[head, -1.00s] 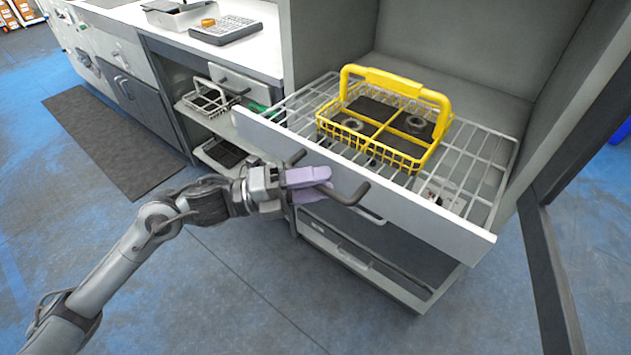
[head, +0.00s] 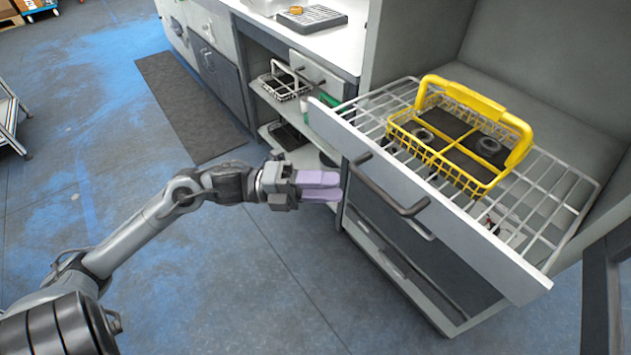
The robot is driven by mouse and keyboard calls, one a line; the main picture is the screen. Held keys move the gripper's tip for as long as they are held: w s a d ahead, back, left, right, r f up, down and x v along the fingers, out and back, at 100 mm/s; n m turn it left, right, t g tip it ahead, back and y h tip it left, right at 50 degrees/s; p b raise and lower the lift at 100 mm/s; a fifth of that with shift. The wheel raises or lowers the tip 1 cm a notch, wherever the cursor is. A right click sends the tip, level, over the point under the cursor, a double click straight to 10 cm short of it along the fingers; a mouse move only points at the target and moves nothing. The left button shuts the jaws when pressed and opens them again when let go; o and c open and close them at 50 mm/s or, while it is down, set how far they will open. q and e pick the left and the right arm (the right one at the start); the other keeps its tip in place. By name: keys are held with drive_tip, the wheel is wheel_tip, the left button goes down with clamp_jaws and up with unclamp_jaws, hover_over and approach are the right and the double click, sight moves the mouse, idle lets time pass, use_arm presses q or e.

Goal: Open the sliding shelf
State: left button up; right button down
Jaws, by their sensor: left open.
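The sliding shelf (head: 425,195) is a wire rack with a white front panel, and it stands pulled out of its grey cabinet. Its dark bar handle (head: 388,187) is on the front panel. My left gripper (head: 338,186), with purple fingers, is open and empty. It is to the left of the handle and apart from it. A yellow wire basket (head: 460,137) with dark inserts and ring-shaped parts sits on the shelf. My right gripper is not in view.
A lower drawer (head: 400,270) is under the shelf. A counter (head: 335,40) with a grey tray and an orange item is at the back, with a wire basket (head: 284,84) below it. A dark mat (head: 190,105) lies on the floor.

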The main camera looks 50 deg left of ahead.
use_arm(q)
drive_tip(key=shift+v, duration=0.85)
